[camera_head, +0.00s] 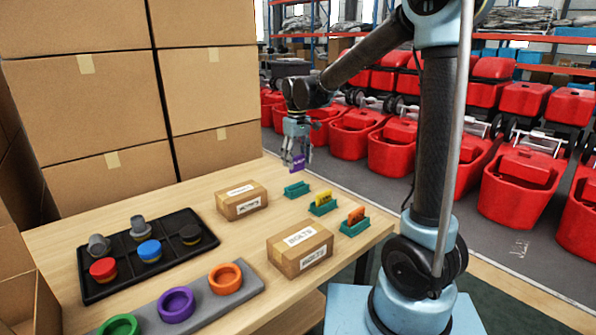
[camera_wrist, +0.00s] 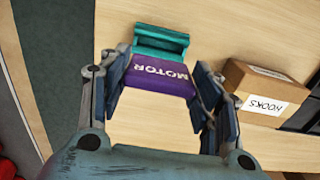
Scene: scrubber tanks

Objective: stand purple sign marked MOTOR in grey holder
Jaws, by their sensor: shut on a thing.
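The purple sign (camera_head: 298,162) has white MOTOR lettering, readable in the wrist view (camera_wrist: 160,78). My gripper (camera_head: 297,152) is shut on the sign, with one finger on each side of it in the wrist view (camera_wrist: 158,95). The empty sign holder (camera_head: 297,190) looks teal rather than grey. The sign is above this holder in the head view, apart from it. In the wrist view the holder (camera_wrist: 160,40) shows just past the sign's edge, partly hidden by it.
A yellow sign (camera_head: 324,198) and an orange sign (camera_head: 356,215) stand in similar teal holders nearby. The HOOKS box (camera_head: 241,200) and BOLTS box (camera_head: 300,247) are on the table. A black tray (camera_head: 135,290) and a grey ring strip (camera_head: 200,305) lie at front left.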

